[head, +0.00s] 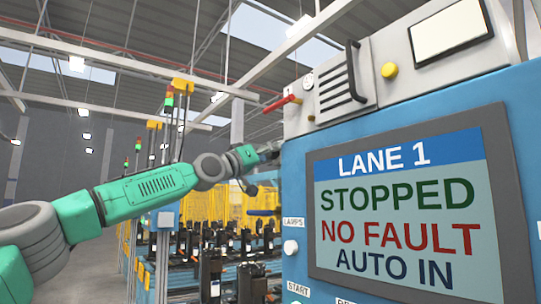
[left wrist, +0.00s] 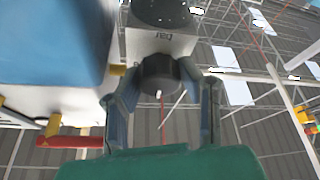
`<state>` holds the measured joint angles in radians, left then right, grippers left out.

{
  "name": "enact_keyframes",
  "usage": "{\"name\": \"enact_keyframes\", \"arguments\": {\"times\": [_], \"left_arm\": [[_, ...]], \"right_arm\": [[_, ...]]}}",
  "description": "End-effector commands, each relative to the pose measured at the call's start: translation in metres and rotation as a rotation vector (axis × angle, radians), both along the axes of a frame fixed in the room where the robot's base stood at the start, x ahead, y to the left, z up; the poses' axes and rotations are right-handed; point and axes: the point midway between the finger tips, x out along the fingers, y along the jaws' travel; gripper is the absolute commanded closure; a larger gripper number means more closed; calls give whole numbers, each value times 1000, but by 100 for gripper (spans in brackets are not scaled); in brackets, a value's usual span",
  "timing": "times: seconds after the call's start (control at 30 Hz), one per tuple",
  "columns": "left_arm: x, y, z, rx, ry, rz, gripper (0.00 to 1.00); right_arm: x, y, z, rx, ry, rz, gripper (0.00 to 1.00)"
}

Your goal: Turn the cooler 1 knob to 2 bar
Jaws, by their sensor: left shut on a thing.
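In the left wrist view a dark round knob (left wrist: 160,74) with a small white mark sits between the two fingers of my left gripper (left wrist: 165,92), which is shut on it. A pale block with a small label and a dark round gauge (left wrist: 162,12) lies just above the knob in that view. In the head view my left gripper (head: 268,152) reaches the left edge of the blue cabinet (head: 400,92); the knob is hidden there. I cannot read the gauge's value. My right gripper is in neither view.
A screen (head: 405,200) on the cabinet reads LANE 1, STOPPED, NO FAULT, AUTO IN. A red handle (head: 278,105) sticks out above my left gripper, and a yellow button (head: 389,70) is higher up. Dark machinery and yellow guards (head: 205,207) stand behind.

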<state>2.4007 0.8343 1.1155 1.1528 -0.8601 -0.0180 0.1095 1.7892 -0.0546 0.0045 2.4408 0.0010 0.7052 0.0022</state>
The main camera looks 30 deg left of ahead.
Motion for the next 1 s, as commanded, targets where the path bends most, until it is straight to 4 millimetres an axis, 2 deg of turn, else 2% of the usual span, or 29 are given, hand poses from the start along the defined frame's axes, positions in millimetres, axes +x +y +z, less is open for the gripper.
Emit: {"name": "enact_keyframes", "arguments": {"times": [0.27,0.57,0.77,1.0], "left_arm": [[1,-2,-6,-84,45,1,96],[1,-3,-6,-311,142,1,96],[2,-3,-4,-489,218,1,96],[2,-3,-3,-688,303,0,96]], "right_arm": [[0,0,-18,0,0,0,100],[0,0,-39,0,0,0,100],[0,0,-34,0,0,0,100],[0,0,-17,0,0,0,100]]}}
